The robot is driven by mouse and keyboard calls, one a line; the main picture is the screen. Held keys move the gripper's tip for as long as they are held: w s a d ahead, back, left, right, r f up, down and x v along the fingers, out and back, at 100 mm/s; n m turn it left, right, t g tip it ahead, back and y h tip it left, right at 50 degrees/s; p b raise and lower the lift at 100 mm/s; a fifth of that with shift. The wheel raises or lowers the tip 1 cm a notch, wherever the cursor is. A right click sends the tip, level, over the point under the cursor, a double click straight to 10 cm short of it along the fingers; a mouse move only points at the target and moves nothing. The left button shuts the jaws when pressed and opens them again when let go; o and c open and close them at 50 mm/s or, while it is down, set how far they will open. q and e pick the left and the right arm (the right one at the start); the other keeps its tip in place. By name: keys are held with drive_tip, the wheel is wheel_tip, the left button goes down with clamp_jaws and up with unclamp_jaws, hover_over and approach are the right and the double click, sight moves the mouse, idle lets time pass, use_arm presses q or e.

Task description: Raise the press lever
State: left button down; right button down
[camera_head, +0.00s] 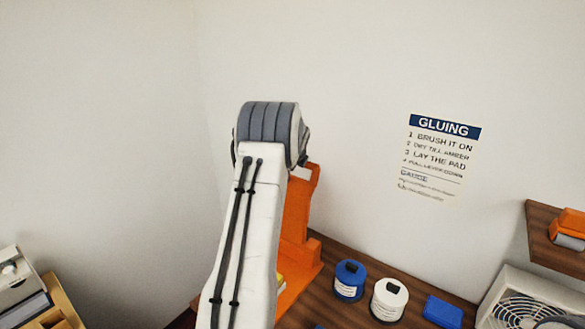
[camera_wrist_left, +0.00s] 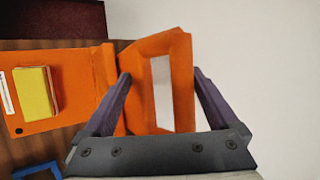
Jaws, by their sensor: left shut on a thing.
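The orange press (camera_head: 298,215) stands on the brown counter behind my left arm in the head view, partly hidden by it. In the left wrist view its orange base plate (camera_wrist_left: 75,75) lies at left, with a yellow block (camera_wrist_left: 37,92) on it. The press lever (camera_wrist_left: 150,48), an orange frame with an opening, stands between the purple fingers of my left gripper (camera_wrist_left: 161,76). The gripper is shut on it. In the head view the fingers are hidden behind my arm. My right gripper is not in view.
A blue jar (camera_head: 349,281), a white jar (camera_head: 389,299) and a blue block (camera_head: 442,311) stand right of the press. A fan unit (camera_head: 525,300) and a shelf (camera_head: 540,232) with an orange tool (camera_head: 570,228) are at far right. A gluing sign (camera_head: 438,158) hangs on the wall.

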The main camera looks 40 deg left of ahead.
use_arm(q)
drive_tip(key=shift+s+d+f, duration=0.1)
drive_tip(key=shift+d+f, duration=0.05)
drive_tip(key=shift+f, duration=0.65)
drive_tip(key=shift+c, duration=1.1)
unclamp_jaws()
drive_tip(key=c, duration=0.4)
drive_tip(key=shift+d+r+b, duration=0.15)
drive_tip(key=shift+r+b, duration=0.1)
drive_tip(key=shift+b, duration=0.1)
drive_tip(key=b+v, duration=0.3)
drive_tip(key=v, duration=0.7)
drive_tip(key=shift+a+r, duration=0.25)
drive_tip(key=shift+r, duration=0.3)
